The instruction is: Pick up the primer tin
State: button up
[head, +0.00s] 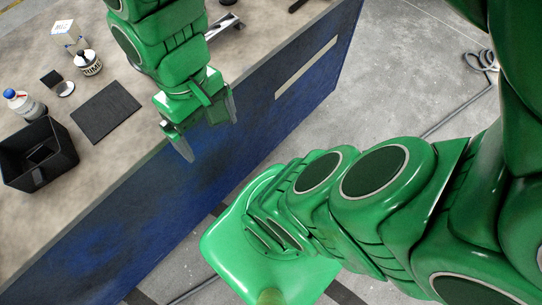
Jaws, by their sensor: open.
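The primer tin (90,66) is a small pale tin with a dark lid and a dark-lettered label reading "PRIME". It stands upright on the workbench at the upper left of the head view. My gripper (208,136) hangs over the bench's front edge, to the right of and nearer than the tin. The gripper is clear of the tin.
A dark flat mat (106,111) lies in front of the tin. A black open bin (62,165) and a white-and-blue bottle (25,105) stand at the left. A round shiny item (65,89) and a labelled clear container (66,38) are close to the tin.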

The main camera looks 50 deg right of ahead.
notch_tip(320, 180, up, 5)
jog(key=d, duration=0.2)
jog(key=w+a+r+n+t, duration=0.1)
jog(key=w+a+r+n, duration=0.1)
jog(key=w, duration=0.9)
jog(key=w+a+r+n+t, duration=0.1)
jog(key=w+a+r+n, duration=0.1)
jog(key=w, duration=0.9)
jog(key=n+t+y, duration=0.3)
jog(key=n, duration=0.1)
send_over(83, 55)
jog(key=d, duration=0.2)
notch_tip(83, 55, down, 4)
jog(key=f, duration=1.4)
jog(key=shift+s+d, duration=0.1)
jog(key=shift+s, duration=0.2)
jog(key=shift+x, duration=3.95)
jog(key=shift+w+r, duration=0.1)
